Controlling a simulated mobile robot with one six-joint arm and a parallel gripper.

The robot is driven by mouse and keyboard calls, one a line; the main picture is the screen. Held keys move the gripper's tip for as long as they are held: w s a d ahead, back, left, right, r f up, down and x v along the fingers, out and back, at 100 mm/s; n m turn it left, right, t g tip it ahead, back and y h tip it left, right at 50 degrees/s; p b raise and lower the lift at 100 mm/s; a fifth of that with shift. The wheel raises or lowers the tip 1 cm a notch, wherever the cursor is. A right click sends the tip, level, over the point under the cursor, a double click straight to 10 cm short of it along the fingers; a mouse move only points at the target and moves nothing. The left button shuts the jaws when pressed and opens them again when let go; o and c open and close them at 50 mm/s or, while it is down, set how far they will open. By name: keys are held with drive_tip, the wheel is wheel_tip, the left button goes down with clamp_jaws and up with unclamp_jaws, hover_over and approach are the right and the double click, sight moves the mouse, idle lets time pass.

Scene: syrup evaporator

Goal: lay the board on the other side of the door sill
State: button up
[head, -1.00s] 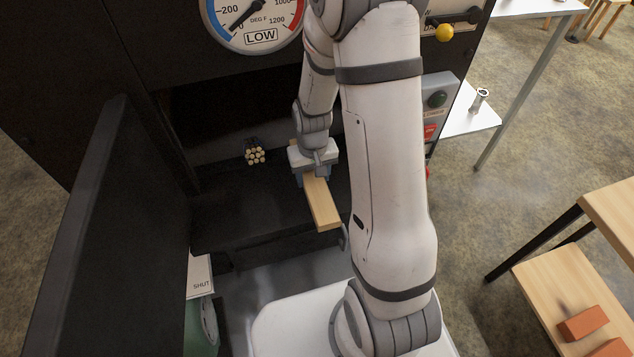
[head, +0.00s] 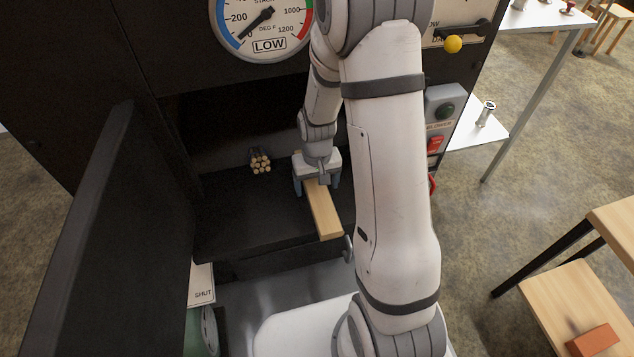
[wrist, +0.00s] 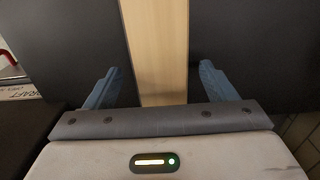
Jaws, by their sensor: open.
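The board (head: 324,212) is a pale wooden plank lying on the dark sill (head: 232,222) in the firebox doorway, its near end at the sill's front edge. Its far part is hidden under my gripper and arm. My gripper (head: 317,186) is directly over the board with a finger on each side. In the wrist view the board (wrist: 160,50) runs lengthwise between the blue fingers of my gripper (wrist: 160,85), with a gap on both sides. The gripper is open and not holding it.
A bundle of sticks (head: 261,163) lies deeper inside to the left. The open black door (head: 95,230) stands at left. A control box (head: 440,120) and yellow-knobbed lever (head: 453,44) are at right. A wooden bench (head: 560,290) with a brick (head: 593,340) is at lower right.

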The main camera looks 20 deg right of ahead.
drive_tip(key=shift+r+p, duration=1.2)
drive_tip(key=shift+r, duration=3.1)
drive_tip(key=s+r+t+p, duration=0.1)
drive_tip(key=s+r+p, duration=0.4)
drive_tip(key=r, duration=0.6)
drive_tip(key=s+r+p, duration=0.5)
drive_tip(key=r+p, duration=0.1)
drive_tip(key=r, duration=0.5)
drive_tip(key=s+r+t+p, duration=0.1)
drive_tip(key=s+r+p, duration=0.4)
drive_tip(key=r, duration=0.6)
drive_tip(key=shift+s+r+t+p, duration=0.3)
drive_tip(key=shift+s+r+p, duration=0.05)
drive_tip(key=shift+s, duration=0.2)
drive_tip(key=shift+d, duration=0.1)
drive_tip(key=shift+c, duration=0.2)
